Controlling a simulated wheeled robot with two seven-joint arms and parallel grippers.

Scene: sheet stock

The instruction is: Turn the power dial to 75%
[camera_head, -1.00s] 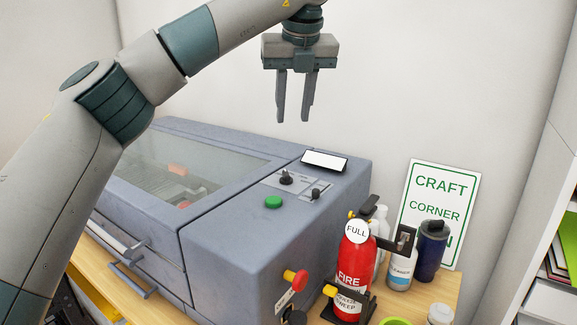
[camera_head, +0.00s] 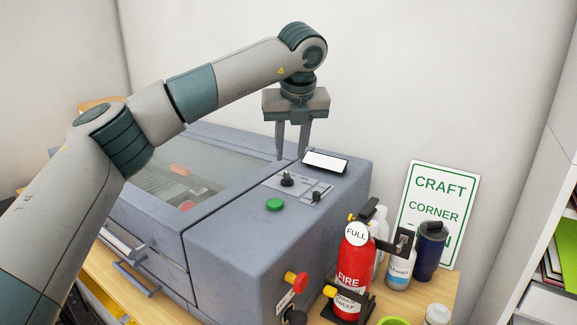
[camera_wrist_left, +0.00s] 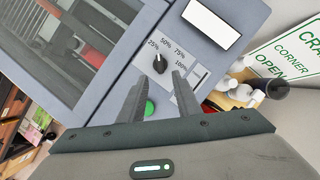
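The power dial (camera_head: 287,180) is a small black knob on the light panel on top of the grey-blue machine. In the left wrist view the dial (camera_wrist_left: 159,63) sits beside printed marks 25%, 50%, 75% and 100%; its exact pointing is too small to tell. My left gripper (camera_head: 291,158) points down above the machine's top, behind the dial in the head view. Its fingers (camera_wrist_left: 157,85) are apart and empty, with the dial showing just beyond and between the tips in the wrist view. My right gripper is not in view.
A green button (camera_head: 275,204), a slider (camera_head: 316,196) and a white display (camera_head: 325,161) are close to the dial. A red emergency knob (camera_head: 297,281) is on the machine's front. A fire extinguisher (camera_head: 352,275) and bottles (camera_head: 400,262) stand to the right, before a sign (camera_head: 438,205).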

